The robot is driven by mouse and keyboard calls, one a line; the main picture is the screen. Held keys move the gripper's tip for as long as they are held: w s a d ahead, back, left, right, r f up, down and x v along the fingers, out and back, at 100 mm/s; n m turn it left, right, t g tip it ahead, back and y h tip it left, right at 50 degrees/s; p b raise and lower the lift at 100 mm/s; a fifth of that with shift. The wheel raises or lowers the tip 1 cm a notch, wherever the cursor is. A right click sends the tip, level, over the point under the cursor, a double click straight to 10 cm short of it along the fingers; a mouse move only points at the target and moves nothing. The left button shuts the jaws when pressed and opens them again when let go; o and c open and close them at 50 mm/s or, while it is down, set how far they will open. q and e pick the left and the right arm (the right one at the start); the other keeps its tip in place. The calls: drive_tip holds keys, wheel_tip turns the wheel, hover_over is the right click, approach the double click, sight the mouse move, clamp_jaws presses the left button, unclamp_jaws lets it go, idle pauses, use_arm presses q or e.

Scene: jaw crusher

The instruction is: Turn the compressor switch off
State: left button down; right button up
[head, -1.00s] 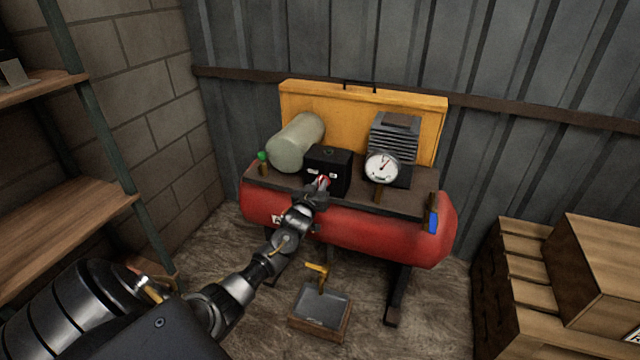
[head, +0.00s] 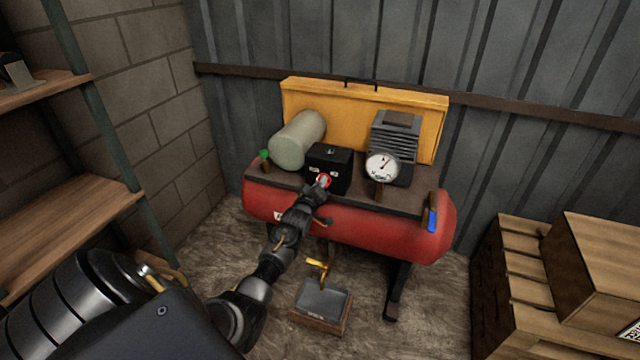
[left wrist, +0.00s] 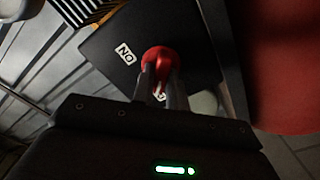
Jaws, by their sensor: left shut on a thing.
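The compressor switch is a red knob (head: 323,181) on the front of a black box (head: 341,170) on the compressor's top plate. My left gripper (head: 320,188) reaches it from the front. In the left wrist view, the round red knob (left wrist: 160,58) sits at the tips of the left gripper's fingers (left wrist: 160,76), which are shut on it. A white "ON" label (left wrist: 125,52) shows beside the knob. A second label is partly hidden behind the fingers. My right gripper is not in view.
The compressor has a red tank (head: 385,232), a pale cylinder (head: 297,141) and a round gauge (head: 382,167). A yellow panel (head: 350,97) stands behind. Shelves (head: 60,235) stand left, wooden crates (head: 515,285) right.

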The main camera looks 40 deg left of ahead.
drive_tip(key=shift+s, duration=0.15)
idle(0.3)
use_arm(q)
drive_tip(key=c, duration=1.4)
unclamp_jaws()
drive_tip(key=shift+s+d, duration=0.1)
drive_tip(key=v, duration=1)
drive_tip(key=shift+s+p, duration=0.25)
drive_tip(key=shift+p, duration=0.05)
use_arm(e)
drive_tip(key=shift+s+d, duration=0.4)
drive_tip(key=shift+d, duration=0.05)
use_arm(q)
drive_tip(key=shift+d, duration=0.15)
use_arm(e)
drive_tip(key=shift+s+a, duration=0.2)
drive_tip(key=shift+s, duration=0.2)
